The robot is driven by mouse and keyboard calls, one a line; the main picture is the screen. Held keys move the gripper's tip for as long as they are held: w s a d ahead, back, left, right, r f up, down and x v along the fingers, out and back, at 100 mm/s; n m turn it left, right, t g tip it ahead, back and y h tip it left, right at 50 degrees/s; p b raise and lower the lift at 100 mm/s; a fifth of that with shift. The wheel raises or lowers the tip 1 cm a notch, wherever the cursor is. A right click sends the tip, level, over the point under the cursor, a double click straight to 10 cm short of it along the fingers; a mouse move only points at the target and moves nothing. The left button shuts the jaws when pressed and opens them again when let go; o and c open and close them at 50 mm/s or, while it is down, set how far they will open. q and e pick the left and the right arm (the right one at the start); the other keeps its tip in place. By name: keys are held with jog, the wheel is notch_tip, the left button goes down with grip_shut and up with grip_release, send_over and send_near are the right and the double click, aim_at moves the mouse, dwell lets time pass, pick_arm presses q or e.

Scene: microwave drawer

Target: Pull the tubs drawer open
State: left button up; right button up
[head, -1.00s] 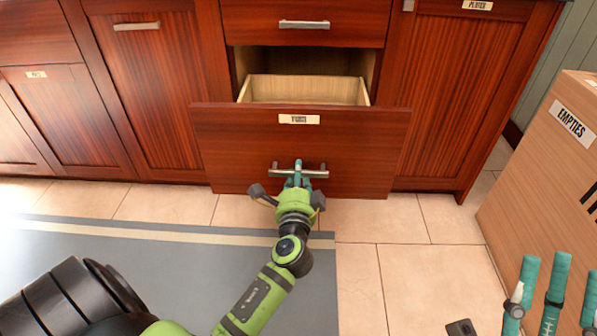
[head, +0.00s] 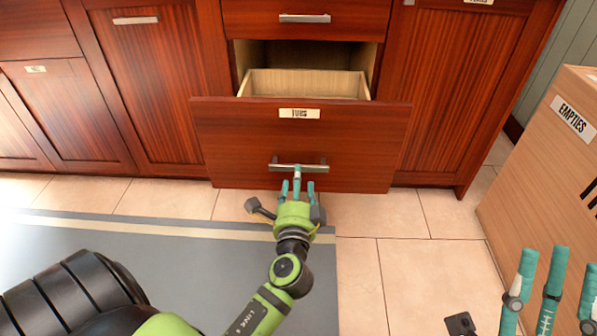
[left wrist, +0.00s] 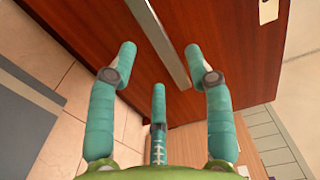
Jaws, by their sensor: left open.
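The tubs drawer (head: 240,135) is a reddish wood drawer with a white "TUBS" label (head: 299,113). It stands pulled out from the cabinet, and its pale box shows behind the front. Its metal bar handle (head: 312,168) also shows in the left wrist view (left wrist: 158,40). My left gripper (head: 297,183) is open and empty just in front of the handle. In the left wrist view its teal fingers (left wrist: 160,65) are spread, with the bar beyond and between them, not gripped. My right gripper (head: 556,262) is at the lower right, fingers apart and empty.
A cardboard box marked "EMPTIES" (head: 545,170) stands at the right. A closed drawer (head: 350,20) is above the tubs drawer, and closed cabinet doors (head: 150,90) flank it. A grey mat (head: 190,265) covers the floor at the left.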

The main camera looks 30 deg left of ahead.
pick_arm(q)
jog(key=v, duration=0.7)
dwell(0.3)
